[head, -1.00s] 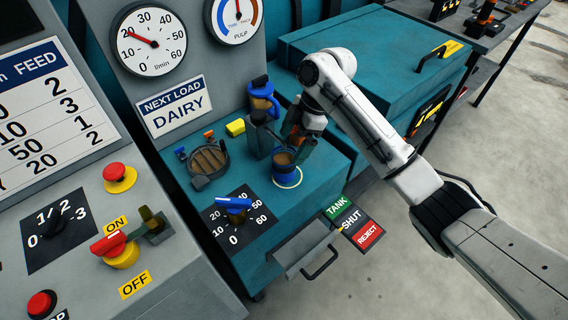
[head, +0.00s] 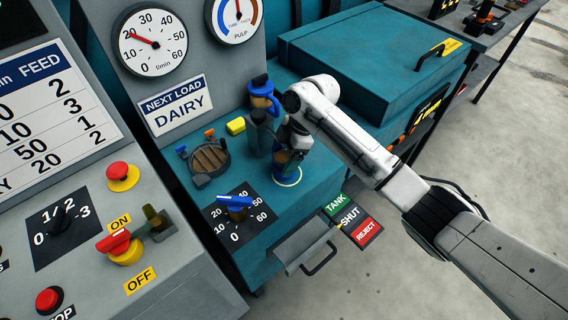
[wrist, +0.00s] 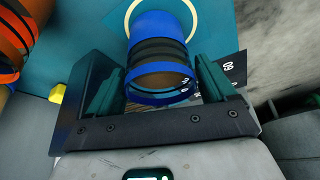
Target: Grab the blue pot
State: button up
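The blue pot (wrist: 160,28) is a blue cylinder with dark bands and an open blue rim, upright inside a pale ring on the teal bench. In the head view the pot (head: 283,170) is partly hidden by my gripper (head: 290,152). In the wrist view my gripper (wrist: 160,88) is open, with one finger on each side of the pot near its rim. Narrow gaps seem to show between fingers and pot; contact is hard to tell.
A blue-topped container (head: 262,101) stands behind the pot. An orange-banded object (wrist: 14,38) is at the wrist view's upper left. A large teal chest (head: 375,60) stands behind right.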

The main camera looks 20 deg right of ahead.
jog(key=c, duration=0.8)
jog(key=shift+r+b, duration=0.2)
jog(key=shift+b, duration=0.25)
